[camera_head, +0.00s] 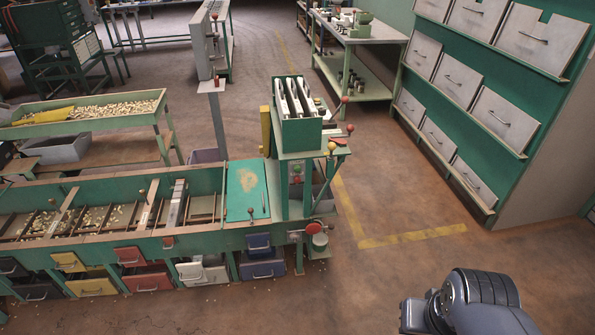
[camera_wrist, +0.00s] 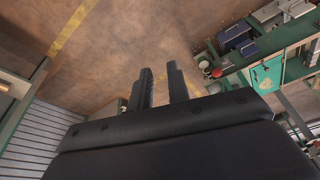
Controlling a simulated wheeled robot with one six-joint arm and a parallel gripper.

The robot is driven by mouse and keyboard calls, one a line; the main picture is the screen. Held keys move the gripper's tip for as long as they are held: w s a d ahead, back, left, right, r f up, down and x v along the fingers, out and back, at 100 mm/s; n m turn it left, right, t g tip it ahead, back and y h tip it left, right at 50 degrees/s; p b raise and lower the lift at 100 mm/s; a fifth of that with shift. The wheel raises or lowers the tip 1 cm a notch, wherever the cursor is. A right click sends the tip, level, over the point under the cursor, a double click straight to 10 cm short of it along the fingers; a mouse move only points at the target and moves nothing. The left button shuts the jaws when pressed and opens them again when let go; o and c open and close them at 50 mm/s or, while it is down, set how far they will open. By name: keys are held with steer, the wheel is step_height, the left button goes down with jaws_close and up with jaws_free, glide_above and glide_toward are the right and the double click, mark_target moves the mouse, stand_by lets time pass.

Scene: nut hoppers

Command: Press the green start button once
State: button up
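A small control panel (camera_head: 296,172) is on the near end of the green sorting machine in the head view. It carries small round buttons, one of which looks green and another red; they are too small to tell apart surely. My gripper (camera_wrist: 160,72) shows in the wrist view with its two dark fingers apart and nothing between them. It points at open floor, well away from the machine. In the head view only a part of my arm shows at the bottom right, and the gripper is out of sight.
The green sorting machine (camera_head: 150,240) has coloured drawers below and a red knob (camera_head: 313,228) at its near end. A rack of grey bins (camera_head: 508,119) stands at the right. A workbench (camera_head: 372,35) is at the back. The floor (camera_head: 400,205) between is clear, with yellow tape lines.

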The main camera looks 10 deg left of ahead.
jaws_close()
steer(key=shift+f, duration=0.1)
stand_by(1.1)
